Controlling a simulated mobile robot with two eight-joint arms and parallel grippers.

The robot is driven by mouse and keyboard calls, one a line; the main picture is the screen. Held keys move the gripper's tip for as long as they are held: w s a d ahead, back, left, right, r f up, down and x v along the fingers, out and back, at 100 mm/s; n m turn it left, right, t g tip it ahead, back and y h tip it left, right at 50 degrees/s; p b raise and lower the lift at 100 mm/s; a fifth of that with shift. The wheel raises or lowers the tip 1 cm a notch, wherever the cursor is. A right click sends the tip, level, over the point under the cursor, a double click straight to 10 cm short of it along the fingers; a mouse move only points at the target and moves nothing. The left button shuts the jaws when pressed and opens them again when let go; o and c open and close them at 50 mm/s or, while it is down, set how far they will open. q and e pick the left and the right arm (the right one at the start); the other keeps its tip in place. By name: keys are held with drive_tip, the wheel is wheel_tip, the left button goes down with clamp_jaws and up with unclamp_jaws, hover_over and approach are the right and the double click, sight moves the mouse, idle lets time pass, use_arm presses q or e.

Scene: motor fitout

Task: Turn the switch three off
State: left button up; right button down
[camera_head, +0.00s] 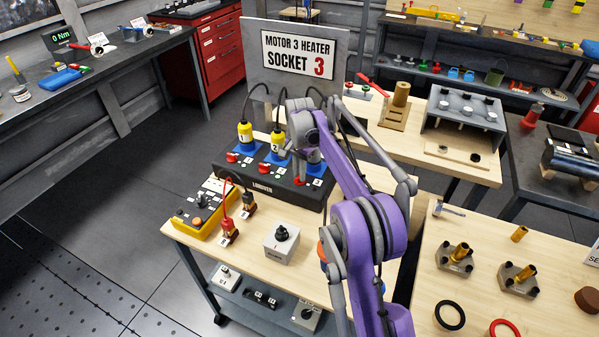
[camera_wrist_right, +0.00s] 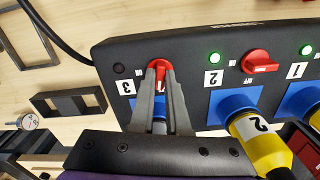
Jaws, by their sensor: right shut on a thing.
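The black panel (camera_wrist_right: 235,35) carries a row of red rotary switches and blue sockets labelled 1, 2 and 3. My right gripper (camera_wrist_right: 160,76) is shut on the red knob of switch three (camera_wrist_right: 158,65), beside label 3 (camera_wrist_right: 125,87). The lamp beside switch three (camera_wrist_right: 120,69) is dark. The lamps by label 2 (camera_wrist_right: 214,58) and label 1 (camera_wrist_right: 306,50) glow green. The switch two knob (camera_wrist_right: 261,62) lies along the row; the switch three knob is partly hidden by my fingers. In the head view the panel (camera_head: 265,185) stands under my right arm. My left gripper is not seen.
Yellow plugs one (camera_head: 245,133) and two (camera_head: 278,146) with black cables stand in their blue sockets. A yellow control box (camera_head: 203,210) and a grey knob box (camera_head: 281,244) sit in front. A sign reading socket 3 (camera_head: 299,54) rises behind.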

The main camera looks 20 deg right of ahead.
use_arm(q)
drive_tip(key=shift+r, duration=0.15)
use_arm(e)
drive_tip(key=shift+n, duration=1.1)
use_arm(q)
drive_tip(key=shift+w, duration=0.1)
use_arm(e)
drive_tip(key=c, duration=0.9)
unclamp_jaws()
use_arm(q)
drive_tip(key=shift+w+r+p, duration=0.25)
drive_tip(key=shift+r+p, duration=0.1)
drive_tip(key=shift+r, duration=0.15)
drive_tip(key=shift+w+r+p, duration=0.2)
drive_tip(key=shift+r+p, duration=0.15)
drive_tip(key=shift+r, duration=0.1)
use_arm(e)
wheel_tip(320, 180, up, 11)
drive_tip(key=shift+f, duration=0.1)
